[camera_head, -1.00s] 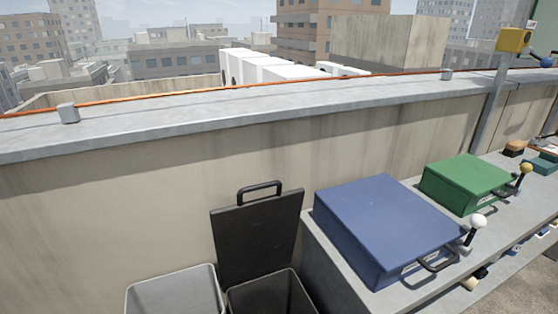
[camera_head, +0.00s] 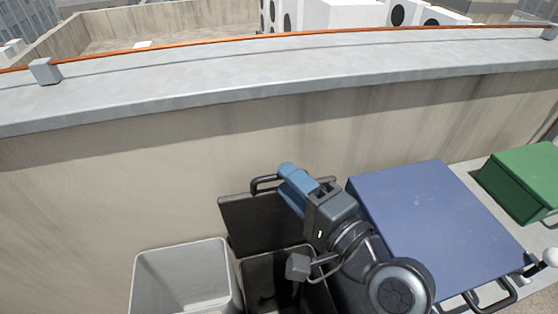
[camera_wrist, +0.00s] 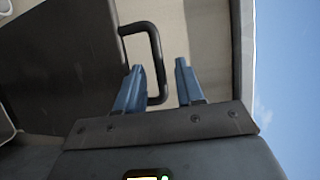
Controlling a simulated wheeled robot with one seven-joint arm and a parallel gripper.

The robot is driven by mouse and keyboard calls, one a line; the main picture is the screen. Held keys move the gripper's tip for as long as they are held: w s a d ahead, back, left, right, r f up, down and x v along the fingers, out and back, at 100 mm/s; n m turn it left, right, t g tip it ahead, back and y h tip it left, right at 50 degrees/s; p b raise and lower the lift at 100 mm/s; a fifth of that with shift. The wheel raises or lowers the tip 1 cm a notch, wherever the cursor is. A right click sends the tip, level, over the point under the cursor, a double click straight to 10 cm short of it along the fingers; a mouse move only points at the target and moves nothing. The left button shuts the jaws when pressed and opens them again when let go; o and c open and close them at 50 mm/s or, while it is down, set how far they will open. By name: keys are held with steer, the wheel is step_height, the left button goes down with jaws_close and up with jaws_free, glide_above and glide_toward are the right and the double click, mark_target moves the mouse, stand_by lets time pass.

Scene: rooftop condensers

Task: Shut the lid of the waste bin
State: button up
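The waste bin (camera_head: 258,280) is dark grey and open, standing at the foot of the parapet wall. Its dark lid (camera_head: 250,222) stands raised at the back of the bin, with a black loop handle (camera_head: 262,183) on its top edge. My gripper (camera_head: 287,172) is at the lid's upper right, beside the handle, and partly hides the lid. In the wrist view its two blue fingers (camera_wrist: 160,65) are apart, and the outer bar of the handle (camera_wrist: 157,60) appears between them. I cannot tell whether they touch it. The lid (camera_wrist: 60,65) fills the left there.
A light grey open bin (camera_head: 185,270) stands left of the dark one. A blue box (camera_head: 435,215) with a front handle is close right of my arm, on a grey bench. A green box (camera_head: 525,180) is farther right. The parapet wall (camera_head: 120,195) runs behind everything.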

steer(key=x, duration=0.5)
steer(key=shift+p, duration=0.35)
steer(key=shift+s, duration=0.1)
jaws_close()
